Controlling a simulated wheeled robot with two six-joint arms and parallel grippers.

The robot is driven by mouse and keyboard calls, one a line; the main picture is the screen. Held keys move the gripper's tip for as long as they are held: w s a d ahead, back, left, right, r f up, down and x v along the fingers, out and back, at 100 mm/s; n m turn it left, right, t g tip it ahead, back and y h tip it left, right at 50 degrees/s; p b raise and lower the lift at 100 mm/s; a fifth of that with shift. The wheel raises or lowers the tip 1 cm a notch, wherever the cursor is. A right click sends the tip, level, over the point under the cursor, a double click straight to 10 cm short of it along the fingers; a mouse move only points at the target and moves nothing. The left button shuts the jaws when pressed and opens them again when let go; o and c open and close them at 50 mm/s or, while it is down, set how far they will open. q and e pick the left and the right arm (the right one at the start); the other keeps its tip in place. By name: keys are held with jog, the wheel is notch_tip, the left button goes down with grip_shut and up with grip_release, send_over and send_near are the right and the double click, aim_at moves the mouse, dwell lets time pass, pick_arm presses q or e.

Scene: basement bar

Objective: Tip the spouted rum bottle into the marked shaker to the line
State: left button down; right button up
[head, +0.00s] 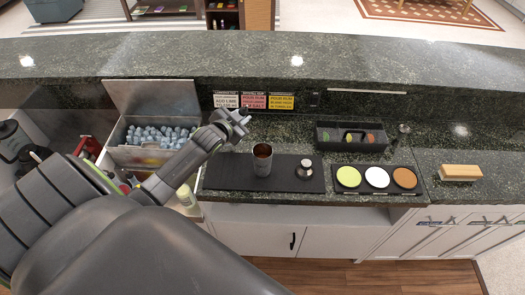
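The shaker (262,164) is a dark metal cup with a copper-brown inside, upright and open on the black bar mat (228,172). A small silver cap-like piece (304,168) lies to its right on the mat. My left gripper (241,119) is above and left of the shaker, apart from it, with its fingers apart and nothing visible between them. Several bottles stand low at the left, partly hidden by my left arm; one pale bottle (186,196) shows beside the arm. I cannot tell which one is the rum bottle. No mark line is readable on the shaker. My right gripper is not in view.
An open ice bin (113,157) sits left of the mat. A black garnish tray (326,137), a three-dish rimming tray (377,192) and a wooden block (460,173) are to the right. Recipe cards (254,101) stand behind, under the raised counter (350,60).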

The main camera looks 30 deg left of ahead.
pick_arm(q)
notch_tip(320, 180, up, 3)
jog(key=n+h, duration=0.2)
jog(key=n, duration=0.1)
jog(key=shift+n+h, duration=0.4)
